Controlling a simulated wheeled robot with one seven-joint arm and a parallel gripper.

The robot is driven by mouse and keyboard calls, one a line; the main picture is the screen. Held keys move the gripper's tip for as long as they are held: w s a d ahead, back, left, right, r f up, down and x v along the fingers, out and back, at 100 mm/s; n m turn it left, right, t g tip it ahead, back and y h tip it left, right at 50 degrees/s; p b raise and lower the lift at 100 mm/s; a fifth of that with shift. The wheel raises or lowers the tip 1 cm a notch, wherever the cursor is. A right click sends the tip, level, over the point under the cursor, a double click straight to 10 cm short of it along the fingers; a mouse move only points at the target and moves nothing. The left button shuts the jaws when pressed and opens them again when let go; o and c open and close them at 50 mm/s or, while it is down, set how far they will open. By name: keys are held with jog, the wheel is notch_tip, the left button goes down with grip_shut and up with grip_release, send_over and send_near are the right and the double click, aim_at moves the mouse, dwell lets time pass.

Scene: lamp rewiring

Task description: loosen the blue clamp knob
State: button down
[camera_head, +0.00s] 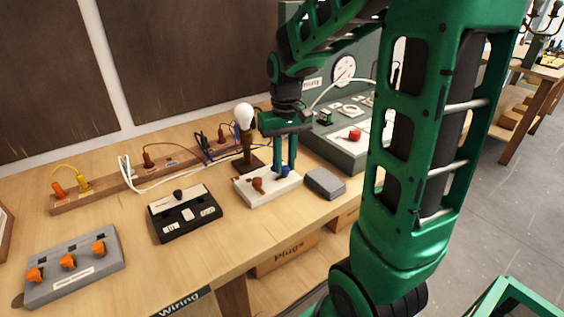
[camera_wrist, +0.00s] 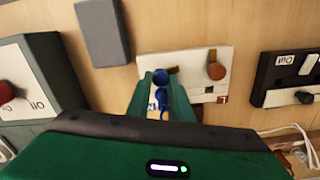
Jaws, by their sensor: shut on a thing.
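The blue clamp knob (camera_head: 285,172) stands at the right part of a white board (camera_head: 266,194) on the wooden workbench. My gripper (camera_head: 283,166) points down over it, with its green fingers around the knob. In the wrist view my gripper (camera_wrist: 162,84) is shut on the blue knob (camera_wrist: 160,76), one finger on each side. A brown knob (camera_head: 257,184) sits on the same white board, to the left of the blue one. The fingers hide part of the blue knob.
A grey block (camera_head: 325,183) lies close to the right of the white board. A black switch box (camera_head: 185,226) is to the left. A lamp with a white bulb (camera_head: 244,116) stands just behind. A console with a red button (camera_head: 355,134) is at the back right.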

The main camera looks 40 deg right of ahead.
jog(key=n, duration=0.4)
jog(key=shift+w+r+n, duration=0.15)
jog(key=shift+w+n, duration=0.05)
jog(key=shift+n, duration=0.1)
jog(key=n, duration=0.3)
jog(key=shift+a+n, duration=0.1)
jog(key=shift+n, duration=0.3)
jog(key=n, duration=0.3)
jog(key=shift+n, duration=2.2)
jog(key=shift+s, duration=0.1)
jog(key=c, duration=1.6)
grip_release()
jog(key=shift+o, duration=0.2)
jog(key=shift+s, duration=0.1)
